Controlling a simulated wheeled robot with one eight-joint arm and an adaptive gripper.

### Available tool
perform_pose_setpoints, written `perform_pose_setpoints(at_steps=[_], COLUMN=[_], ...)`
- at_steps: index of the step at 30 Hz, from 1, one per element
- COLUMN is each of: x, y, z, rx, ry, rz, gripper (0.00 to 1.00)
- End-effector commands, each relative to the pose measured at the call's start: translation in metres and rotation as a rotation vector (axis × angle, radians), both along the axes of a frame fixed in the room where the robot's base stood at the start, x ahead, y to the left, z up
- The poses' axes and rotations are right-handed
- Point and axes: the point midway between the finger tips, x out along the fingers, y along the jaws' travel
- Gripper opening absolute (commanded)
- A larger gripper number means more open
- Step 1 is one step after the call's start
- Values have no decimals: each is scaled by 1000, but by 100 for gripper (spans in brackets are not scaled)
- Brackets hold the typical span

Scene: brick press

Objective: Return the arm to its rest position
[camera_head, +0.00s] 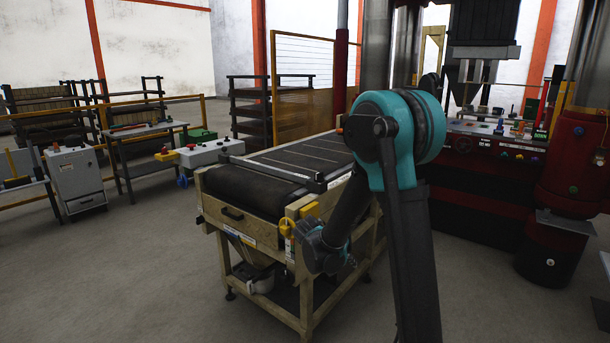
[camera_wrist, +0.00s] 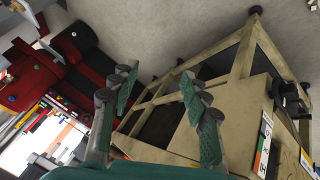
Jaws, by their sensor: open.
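My arm rises in front of the conveyor in the head view, with its teal elbow at the top and its forearm folded down to the left. The forearm's lower end hangs beside the near right corner of the conveyor table (camera_head: 270,232). The fingers are hidden in the head view. In the wrist view my gripper (camera_wrist: 160,98) is open and empty, with its two green-padded fingers spread apart. The wooden frame of the conveyor table (camera_wrist: 245,60) shows beyond and to the right of the fingers, tilted in the picture. I cannot tell how close the fingers are to it.
A red press (camera_head: 490,150) stands at the right and also shows at the left of the wrist view (camera_wrist: 85,85). A white control box (camera_head: 205,152) sits left of the conveyor. A grey cabinet (camera_head: 76,178) stands far left. The floor (camera_head: 150,270) at front left is clear.

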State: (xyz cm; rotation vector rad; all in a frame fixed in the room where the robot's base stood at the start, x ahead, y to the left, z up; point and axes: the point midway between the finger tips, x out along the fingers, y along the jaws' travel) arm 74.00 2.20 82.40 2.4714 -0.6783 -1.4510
Motion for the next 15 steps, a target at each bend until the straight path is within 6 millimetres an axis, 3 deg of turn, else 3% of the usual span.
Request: perform_pose_setpoints(at_steps=[1,6,15], x=[-15,-61,-149], y=[-13,-39,-65], z=[6,16,21], rx=[22,101,250], ry=[23,91,155], rz=[5,51,140], gripper=[47,47,47])
